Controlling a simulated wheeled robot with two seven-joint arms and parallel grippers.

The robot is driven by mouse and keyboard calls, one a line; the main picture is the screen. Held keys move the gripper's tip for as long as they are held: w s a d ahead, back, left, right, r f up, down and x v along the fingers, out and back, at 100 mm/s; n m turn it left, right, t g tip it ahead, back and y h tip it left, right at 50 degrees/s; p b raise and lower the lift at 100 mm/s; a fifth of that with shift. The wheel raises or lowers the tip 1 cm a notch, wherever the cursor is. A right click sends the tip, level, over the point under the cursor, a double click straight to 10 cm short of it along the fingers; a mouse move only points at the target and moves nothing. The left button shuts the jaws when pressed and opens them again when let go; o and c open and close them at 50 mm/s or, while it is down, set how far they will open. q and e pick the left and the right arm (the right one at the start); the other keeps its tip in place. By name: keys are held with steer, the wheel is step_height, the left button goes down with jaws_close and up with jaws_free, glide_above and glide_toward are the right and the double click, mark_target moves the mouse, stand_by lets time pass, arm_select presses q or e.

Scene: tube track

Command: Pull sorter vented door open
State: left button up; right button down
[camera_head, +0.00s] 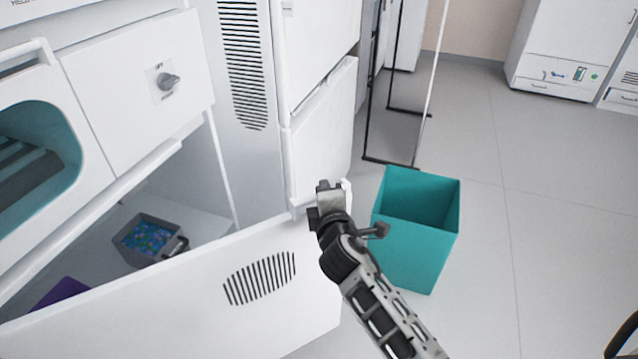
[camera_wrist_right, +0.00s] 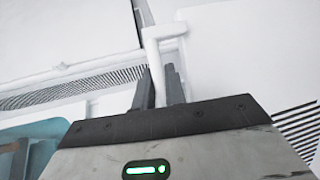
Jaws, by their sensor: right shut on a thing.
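The white vented door (camera_head: 190,290) of the sorter (camera_head: 135,75) stands partly open at the bottom of the machine, and its slotted vent (camera_head: 260,278) faces me. My right gripper (camera_head: 329,196) is at the door's upper right corner. In the right wrist view its two dark fingers (camera_wrist_right: 160,90) are shut on a thin white part of the door (camera_wrist_right: 154,60), either its handle or its edge; I cannot tell which. Behind the door, a grey bin (camera_head: 150,240) of blue and green pieces and a purple object (camera_head: 62,293) show inside. My left gripper is not in view.
A teal open box (camera_head: 416,240) stands on the floor just right of the door and my right gripper. A thin dark frame (camera_head: 405,150) stands behind it. White cabinets (camera_head: 565,50) stand at the back right. The floor (camera_head: 550,250) on the right is clear.

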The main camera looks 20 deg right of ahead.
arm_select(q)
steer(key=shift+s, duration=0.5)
arm_select(e)
steer(key=shift+m+h, duration=0.5)
steer(key=shift+h, duration=0.3)
steer(key=shift+s+d, duration=0.2)
steer(key=shift+s, duration=2.7)
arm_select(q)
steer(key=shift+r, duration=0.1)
arm_select(e)
steer(key=c, duration=1.7)
jaws_free()
